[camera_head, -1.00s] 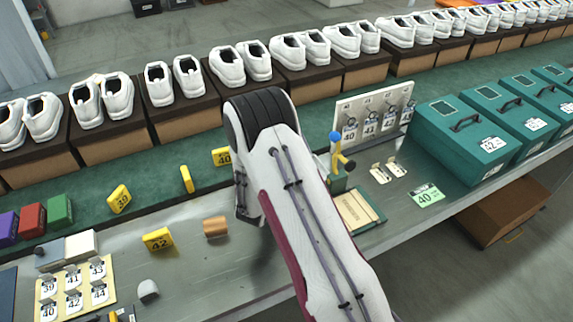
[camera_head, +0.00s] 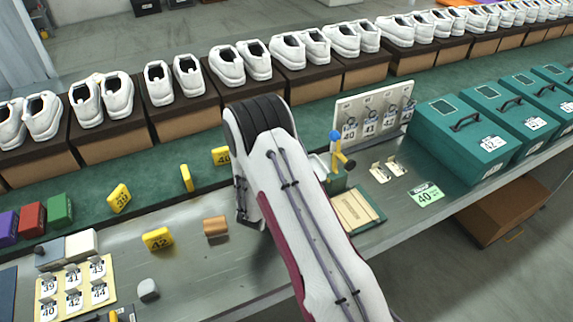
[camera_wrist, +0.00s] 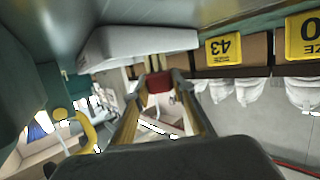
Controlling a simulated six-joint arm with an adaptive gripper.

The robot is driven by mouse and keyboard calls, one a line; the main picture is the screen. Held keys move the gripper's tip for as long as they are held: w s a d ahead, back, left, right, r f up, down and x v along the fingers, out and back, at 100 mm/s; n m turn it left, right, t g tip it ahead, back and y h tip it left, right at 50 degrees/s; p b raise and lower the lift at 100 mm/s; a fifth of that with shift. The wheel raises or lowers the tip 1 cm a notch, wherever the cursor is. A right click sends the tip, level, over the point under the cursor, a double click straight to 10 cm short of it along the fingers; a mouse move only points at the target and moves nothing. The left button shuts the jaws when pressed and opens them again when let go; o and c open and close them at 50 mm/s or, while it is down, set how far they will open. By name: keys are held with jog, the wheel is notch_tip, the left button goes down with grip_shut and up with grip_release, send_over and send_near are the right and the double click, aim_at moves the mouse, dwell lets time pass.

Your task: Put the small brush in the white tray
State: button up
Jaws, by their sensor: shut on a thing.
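My gripper (camera_wrist: 161,95) shows in the wrist view, its two fingers closing on a small red-brown piece that looks like part of the small brush (camera_wrist: 160,82). The rest of the brush is hard to make out. In the head view my arm hides the gripper and what it holds. A pale, shallow box, probably the white tray (camera_wrist: 140,42), lies near the top of the wrist view, apart from the fingertips. In the head view only a pale edge of it, probably, shows beside my arm (camera_head: 318,160).
A yellow-and-blue tool on a green stand (camera_head: 337,160) and a hook board (camera_head: 375,112) stand right of my arm. Teal boxes (camera_head: 465,140) are farther right.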

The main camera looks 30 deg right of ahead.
jog(key=shift+f, duration=0.2)
jog(key=o, duration=1.1)
jog(key=shift+r, duration=0.1)
jog(key=shift+s+a+r, duration=0.1)
jog(key=shift+r, duration=0.5)
jog(key=v, duration=1.1)
jog(key=shift+s+a, duration=0.25)
jog(key=shift+a, duration=0.05)
jog(key=shift+r, duration=0.15)
